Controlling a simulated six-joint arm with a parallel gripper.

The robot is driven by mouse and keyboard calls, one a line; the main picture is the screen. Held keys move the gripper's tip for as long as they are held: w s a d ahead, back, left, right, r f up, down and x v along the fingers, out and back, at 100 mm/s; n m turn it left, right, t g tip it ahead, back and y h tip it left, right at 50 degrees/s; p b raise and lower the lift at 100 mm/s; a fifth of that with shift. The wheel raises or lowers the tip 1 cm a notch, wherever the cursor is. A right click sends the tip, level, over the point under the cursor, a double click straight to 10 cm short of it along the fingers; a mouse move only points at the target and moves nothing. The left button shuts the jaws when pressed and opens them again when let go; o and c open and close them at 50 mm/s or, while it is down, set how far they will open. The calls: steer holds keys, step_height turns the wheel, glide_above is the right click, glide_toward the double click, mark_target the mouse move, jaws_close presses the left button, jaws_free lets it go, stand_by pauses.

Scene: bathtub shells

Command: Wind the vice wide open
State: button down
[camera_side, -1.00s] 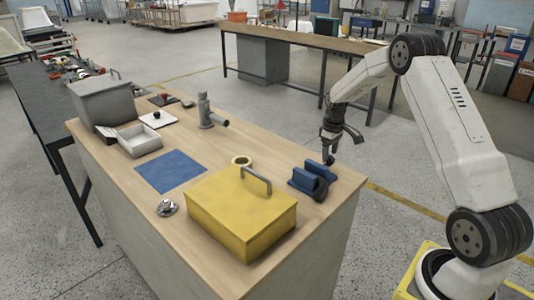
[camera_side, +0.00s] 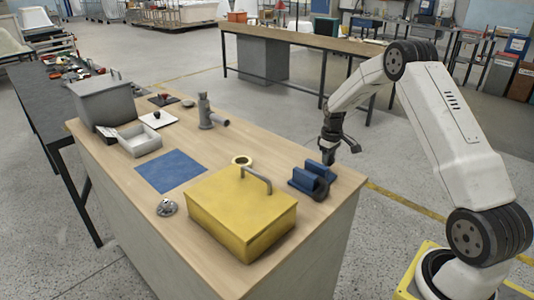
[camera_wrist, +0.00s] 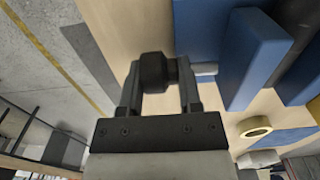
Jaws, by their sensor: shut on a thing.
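The blue vice (camera_side: 306,182) stands at the right end of the wooden bench, with a gap between its two upright jaws. In the wrist view its near blue jaw (camera_wrist: 252,58) is at upper right, with a short pale rod (camera_wrist: 205,68) coming out toward a dark knob (camera_wrist: 153,72). My gripper (camera_side: 328,157) is at the vice's far side. In the wrist view my gripper (camera_wrist: 158,78) has a finger on either side of the dark knob and is shut on it. The side view hides most of the knob.
A yellow box with a handle (camera_side: 240,215) stands close to the vice at front left. A yellow tape ring (camera_side: 242,161) lies behind the box. A blue mat (camera_side: 170,171), grey tray (camera_side: 140,140) and grey tap-like fitting (camera_side: 208,115) are farther left. The bench edge is near my gripper.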

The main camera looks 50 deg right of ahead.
steer(key=shift+d+r+t, duration=0.1)
steer(key=shift+d+t, duration=0.2)
steer(key=shift+d, duration=0.1)
steer(key=shift+s+t, duration=0.1)
steer(key=shift+t, duration=1.6)
steer(key=shift+s+t, duration=0.1)
steer(key=shift+t, duration=0.3)
steer(key=c, duration=0.5)
jaws_free()
steer(key=shift+d, duration=0.1)
steer(key=shift+o, duration=0.2)
steer(key=shift+a, duration=0.2)
